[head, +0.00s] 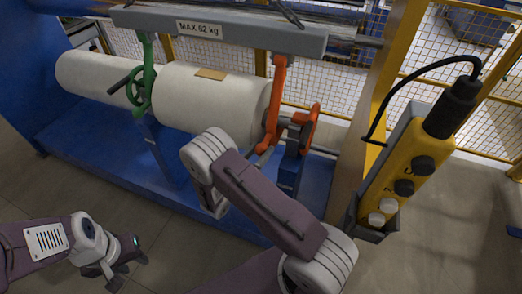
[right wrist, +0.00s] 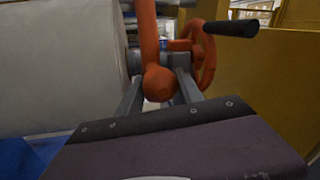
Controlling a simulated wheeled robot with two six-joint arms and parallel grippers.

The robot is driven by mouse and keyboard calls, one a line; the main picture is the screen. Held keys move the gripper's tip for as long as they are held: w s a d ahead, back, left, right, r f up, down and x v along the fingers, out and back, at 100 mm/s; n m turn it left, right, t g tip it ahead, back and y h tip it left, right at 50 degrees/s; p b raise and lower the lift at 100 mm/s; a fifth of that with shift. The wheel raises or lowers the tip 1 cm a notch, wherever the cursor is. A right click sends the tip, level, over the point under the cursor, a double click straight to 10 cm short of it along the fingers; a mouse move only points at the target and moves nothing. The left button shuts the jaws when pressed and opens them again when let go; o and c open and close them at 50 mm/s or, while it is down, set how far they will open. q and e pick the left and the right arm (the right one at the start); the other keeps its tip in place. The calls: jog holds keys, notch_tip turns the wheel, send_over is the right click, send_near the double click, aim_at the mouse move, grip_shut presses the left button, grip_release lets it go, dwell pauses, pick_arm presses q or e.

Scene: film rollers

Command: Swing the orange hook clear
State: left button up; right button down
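The orange hook (head: 275,100) hangs from the grey overhead beam (head: 225,30), at the right end of the white roll (head: 210,105). In the right wrist view, the hook's rounded lower end (right wrist: 159,84) appears between the two spread grey fingers of my right gripper (right wrist: 159,95). I cannot tell whether they touch it.
An orange handwheel (head: 308,128) sits just right of the hook; its black handle (right wrist: 231,28) sticks out. A green hook (head: 146,75) stands left along the roll. A yellow control pendant (head: 400,175) and post stand at right. The blue base lies below; open floor is in front.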

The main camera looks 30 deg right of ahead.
jog(key=s+a+r+g+y+p, duration=0.1)
jog(key=s+a+r+y+p, duration=0.1)
jog(key=r+p, duration=0.4)
jog(key=s+a+r+n+g+y+p, duration=0.1)
jog(key=s+a+r+p, duration=0.3)
jog(key=p, duration=0.8)
jog(key=shift+a+r+g+y, duration=0.5)
jog(key=shift+a+r+y, duration=0.15)
jog(key=shift+r+y, duration=0.3)
jog(key=c, duration=0.8)
grip_release()
jog(key=shift+s+a+r, duration=0.1)
jog(key=shift+s, duration=0.15)
jog(key=shift+a, duration=0.1)
